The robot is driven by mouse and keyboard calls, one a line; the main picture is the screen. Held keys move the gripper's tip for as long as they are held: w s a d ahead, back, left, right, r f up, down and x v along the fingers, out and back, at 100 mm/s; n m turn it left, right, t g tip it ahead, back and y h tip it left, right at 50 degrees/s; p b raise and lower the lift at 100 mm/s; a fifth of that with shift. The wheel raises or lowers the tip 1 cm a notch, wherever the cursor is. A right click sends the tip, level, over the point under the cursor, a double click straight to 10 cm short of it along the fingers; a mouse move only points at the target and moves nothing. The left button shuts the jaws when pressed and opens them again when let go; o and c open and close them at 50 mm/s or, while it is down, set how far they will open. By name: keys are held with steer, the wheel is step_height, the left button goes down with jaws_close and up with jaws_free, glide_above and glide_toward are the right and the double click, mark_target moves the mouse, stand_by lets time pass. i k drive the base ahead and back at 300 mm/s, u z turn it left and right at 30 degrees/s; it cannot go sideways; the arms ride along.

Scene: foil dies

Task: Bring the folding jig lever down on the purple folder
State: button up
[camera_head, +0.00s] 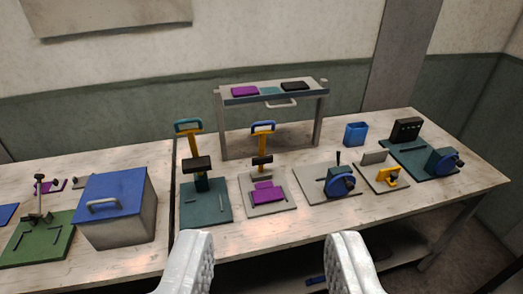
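The purple folder (268,193) lies on the light grey base of a jig (283,204) near the middle of the bench. Behind it stands that jig's lever (263,140), yellow with a blue handle, raised upright above a dark block. A similar yellow lever (193,143) with a teal-blue handle stands up on a dark green jig to the left. My gripper (272,240) shows as two white fingers at the bottom of the view, spread wide apart with nothing between them. It is in front of the bench, short of the jig and the folder.
A rack (222,109) with purple, teal and black pieces on top stands behind. A grey box with a blue lid (112,190) is left. Right are a blue-wheeled device (341,181), a yellow clamp (388,176), a blue cup (355,133) and a green-based machine (410,153).

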mark_target(260, 161)
steer(key=u, duration=0.35)
steer(key=k, duration=0.15)
steer(key=z, duration=0.9)
steer(key=i, duration=1.5)
steer(key=u, duration=0.5)
steer(key=i, duration=0.8)
steer(key=u, duration=0.55)
